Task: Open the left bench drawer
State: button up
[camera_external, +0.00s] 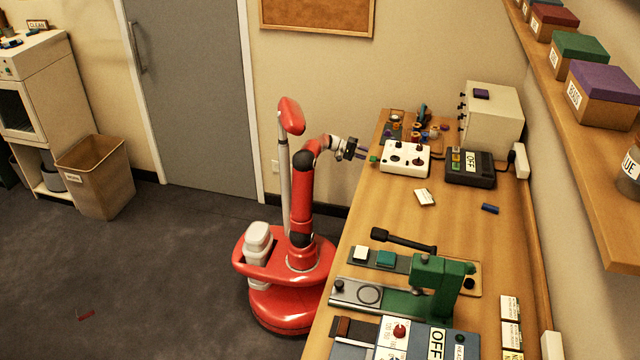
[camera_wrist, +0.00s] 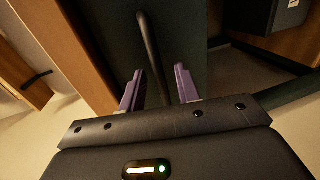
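In the wrist view a dark bar handle (camera_wrist: 149,48) stands on a dark green front (camera_wrist: 110,35), which looks like a drawer front. Whether it is the left drawer I cannot tell. My gripper (camera_wrist: 158,86) is open, its two purple fingertips apart. The handle's near end shows between the fingers, with a gap on both sides; I see no grip on it. In the external view my gripper (camera_external: 362,154) is at the far left edge of the bench (camera_external: 455,215). The bench's drawer fronts are hidden there.
A wooden panel with a dark handle (camera_wrist: 38,78) shows at the left of the wrist view.

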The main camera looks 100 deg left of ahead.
jog(key=shift+c, duration=0.2)
grip_shut()
jog(key=f+v, duration=0.3)
jog(key=v, duration=1.1)
jog(key=shift+s+b, duration=0.4)
jog(key=shift+b, duration=0.05)
jog(key=shift+o, duration=0.2)
grip_release()
